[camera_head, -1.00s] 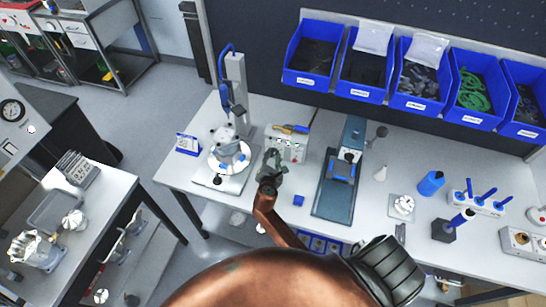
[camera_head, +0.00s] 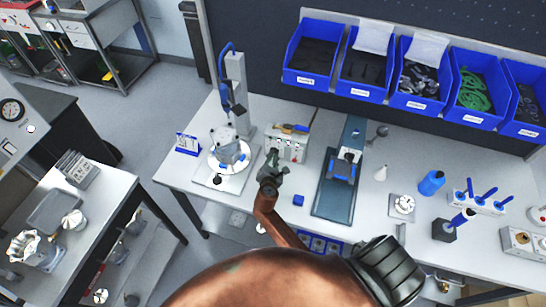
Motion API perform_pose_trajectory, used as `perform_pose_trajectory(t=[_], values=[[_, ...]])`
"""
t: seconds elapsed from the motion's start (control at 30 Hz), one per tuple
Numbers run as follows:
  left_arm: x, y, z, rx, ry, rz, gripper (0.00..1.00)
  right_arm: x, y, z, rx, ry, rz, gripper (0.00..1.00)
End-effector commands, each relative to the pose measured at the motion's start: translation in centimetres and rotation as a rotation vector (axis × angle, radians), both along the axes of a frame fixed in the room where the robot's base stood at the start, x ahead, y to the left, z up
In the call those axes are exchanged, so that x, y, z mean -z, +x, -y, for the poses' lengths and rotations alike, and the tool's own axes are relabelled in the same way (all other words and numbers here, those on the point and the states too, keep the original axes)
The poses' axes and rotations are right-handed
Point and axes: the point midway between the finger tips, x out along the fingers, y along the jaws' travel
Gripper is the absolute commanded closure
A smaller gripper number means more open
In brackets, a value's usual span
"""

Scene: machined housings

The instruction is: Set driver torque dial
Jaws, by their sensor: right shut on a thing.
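A pale control box (camera_head: 290,147) with small knobs and coloured marks on its front stands on the bench, left of centre. A driver with an orange and blue body (camera_head: 292,128) lies on top of it. My right gripper (camera_head: 272,156) is at the front left of the box, its fingers shut on what seems to be the torque dial. The fingers hide the dial, so its setting cannot be read. My left gripper is not in view.
Left of the box is a stand with a metal housing (camera_head: 228,148) and a blue-handled column (camera_head: 236,80). Blue bins (camera_head: 314,50) hang behind.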

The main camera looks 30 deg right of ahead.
Motion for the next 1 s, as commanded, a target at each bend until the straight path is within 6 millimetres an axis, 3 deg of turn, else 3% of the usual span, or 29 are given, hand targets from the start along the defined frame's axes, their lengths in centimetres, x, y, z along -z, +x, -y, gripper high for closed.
perform_pose_trajectory(t=[0.63,1.0], values=[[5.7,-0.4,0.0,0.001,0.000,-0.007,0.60,0.8,-0.3,0.3,0.001,0.253,0.297,1.00],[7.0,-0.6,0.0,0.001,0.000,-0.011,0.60,0.6,-0.4,0.4,0.002,0.314,0.370,1.00]])
